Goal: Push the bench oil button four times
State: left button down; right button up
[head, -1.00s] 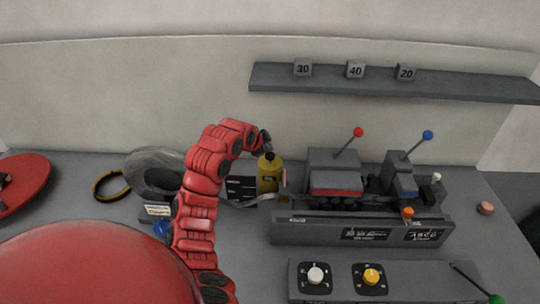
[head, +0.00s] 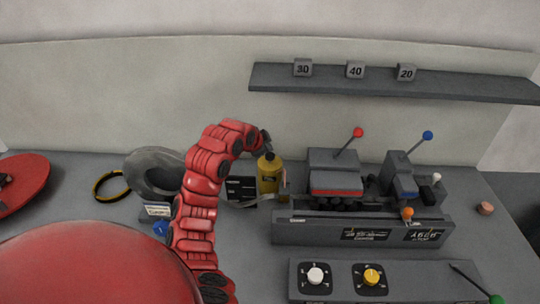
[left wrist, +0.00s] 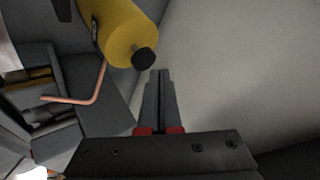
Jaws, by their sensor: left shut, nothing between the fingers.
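The bench oil bottle (head: 269,178) is yellow and stands upright on the bench, left of the grey machine. It also shows in the left wrist view (left wrist: 122,32), with its round black button (left wrist: 144,59) on the end. My left gripper (head: 268,150) is at the top of the bottle and hides the button in the head view. In the left wrist view my left gripper (left wrist: 160,73) is shut and empty. Its fingertips are close beside the black button; I cannot tell whether they touch it. My right gripper is not in view.
The grey machine (head: 350,222) with red, blue and orange knobbed levers stands right of the bottle. A grey coil (head: 146,166) and a yellow-black ring (head: 110,186) are to the left. A shelf (head: 440,88) holds numbered blocks.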

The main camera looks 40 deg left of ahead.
pick_arm(q)
jog(key=shift+f, duration=0.1)
dwell(0.5)
jog(key=shift+f+b, duration=0.35)
jog(key=shift+b, duration=0.1)
jog(key=shift+f+b, duration=0.5)
jog(key=shift+f, duration=0.4)
dwell(0.8)
dwell(0.3)
jog(key=shift+r, duration=1.3)
